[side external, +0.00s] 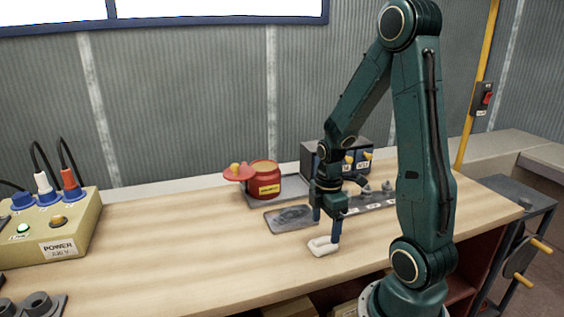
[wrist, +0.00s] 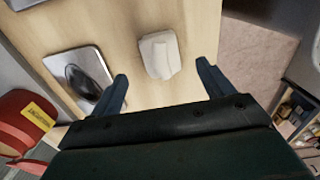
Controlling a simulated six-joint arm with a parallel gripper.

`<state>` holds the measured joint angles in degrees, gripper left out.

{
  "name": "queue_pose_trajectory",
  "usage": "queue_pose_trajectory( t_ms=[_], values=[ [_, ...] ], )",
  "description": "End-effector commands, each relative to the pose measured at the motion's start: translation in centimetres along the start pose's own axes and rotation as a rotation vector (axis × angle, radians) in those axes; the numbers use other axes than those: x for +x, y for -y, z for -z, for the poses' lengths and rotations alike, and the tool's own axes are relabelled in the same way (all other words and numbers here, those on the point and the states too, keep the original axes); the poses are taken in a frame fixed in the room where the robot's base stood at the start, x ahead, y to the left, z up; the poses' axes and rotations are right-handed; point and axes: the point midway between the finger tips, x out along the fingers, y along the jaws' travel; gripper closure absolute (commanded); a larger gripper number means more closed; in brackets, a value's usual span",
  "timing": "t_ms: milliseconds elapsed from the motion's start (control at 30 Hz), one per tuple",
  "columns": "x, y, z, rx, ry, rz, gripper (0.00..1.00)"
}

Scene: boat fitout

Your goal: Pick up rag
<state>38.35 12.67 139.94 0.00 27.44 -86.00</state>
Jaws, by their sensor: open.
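A white folded rag (side external: 321,246) lies on the wooden bench near its front edge. In the wrist view the rag (wrist: 158,55) lies on the bench between the lines of my two fingers, a little beyond their tips. My gripper (side external: 326,228) is open and points down over the bench, close to the rag. In the side view one finger overlaps the rag, and I cannot tell whether it touches. In the wrist view both fingers of my gripper (wrist: 163,72) stand wide apart with nothing between them.
A grey plate (side external: 292,218) with a dark patch lies behind the rag. A red container (side external: 264,184) with its lid tilted and a dark box (side external: 321,160) stand farther back. A power box (side external: 50,235) with plugs stands at left. The bench (side external: 180,250) is clear between.

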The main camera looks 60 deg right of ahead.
Motion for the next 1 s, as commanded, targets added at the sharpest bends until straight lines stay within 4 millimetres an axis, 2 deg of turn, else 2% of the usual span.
queue_pose_trajectory(
  t_ms=[267, 733, 1000],
  values=[
    [0.3, 0.0, 0.0, 0.000, 0.000, 0.000, 0.20],
    [4.2, 0.2, -0.2, -0.001, 0.000, 0.003, 0.20],
    [5.2, 0.1, -0.2, -0.001, 0.001, -0.001, 0.20]
  ],
)
